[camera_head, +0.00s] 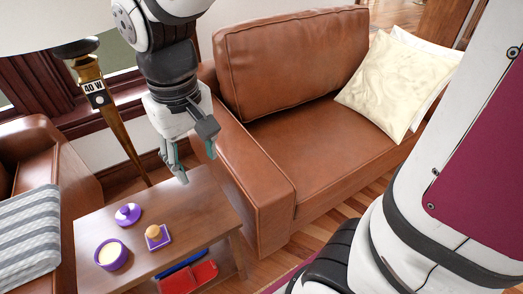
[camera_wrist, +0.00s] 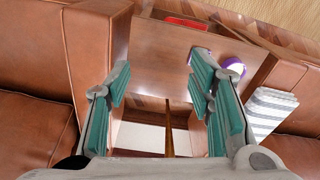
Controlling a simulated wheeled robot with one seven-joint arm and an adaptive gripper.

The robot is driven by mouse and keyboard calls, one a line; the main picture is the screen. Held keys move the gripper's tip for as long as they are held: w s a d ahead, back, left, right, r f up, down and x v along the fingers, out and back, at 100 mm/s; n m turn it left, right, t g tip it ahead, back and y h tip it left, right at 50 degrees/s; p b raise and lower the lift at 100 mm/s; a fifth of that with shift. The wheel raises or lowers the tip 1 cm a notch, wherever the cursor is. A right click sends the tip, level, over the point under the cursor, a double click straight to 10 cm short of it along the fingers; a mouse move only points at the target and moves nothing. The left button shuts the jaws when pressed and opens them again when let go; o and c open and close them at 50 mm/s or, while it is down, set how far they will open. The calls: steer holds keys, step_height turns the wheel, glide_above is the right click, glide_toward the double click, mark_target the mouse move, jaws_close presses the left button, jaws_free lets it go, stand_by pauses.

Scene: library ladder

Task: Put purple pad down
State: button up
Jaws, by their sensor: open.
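A small square purple pad (camera_head: 158,240) lies flat on the wooden side table (camera_head: 206,208), with a tan rounded knob or ball (camera_head: 153,231) on top of it. My gripper (camera_head: 197,168) is open and hangs above the table's back right corner, apart from the pad. In the wrist view my gripper (camera_wrist: 160,85) has its teal fingers spread wide with nothing between them.
A purple pot with a pale top (camera_head: 111,254) and a purple lid with a knob (camera_head: 127,214) stand near the pad. Red (camera_head: 190,277) and blue items lie on the lower shelf. A brown sofa (camera_head: 268,207) borders the table's right, a lamp stand (camera_head: 122,132) its back.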

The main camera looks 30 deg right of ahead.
steer(key=s+d+r+m, duration=0.1)
steer(key=s+d+r, duration=0.1)
steer(key=s, duration=0.7)
steer(key=s+d+r+m, duration=0.1)
steer(key=s+d+r, duration=0.1)
steer(key=s+d, duration=0.3)
steer(key=s, duration=0.4)
steer(key=shift+t, duration=0.3)
steer(key=shift+d, duration=0.1)
step_height(320, 180, up, 17)
steer(key=t+p, duration=0.3)
steer(key=p, duration=1.2)
steer(key=shift+o, duration=0.3)
steer(key=shift+f, duration=0.1)
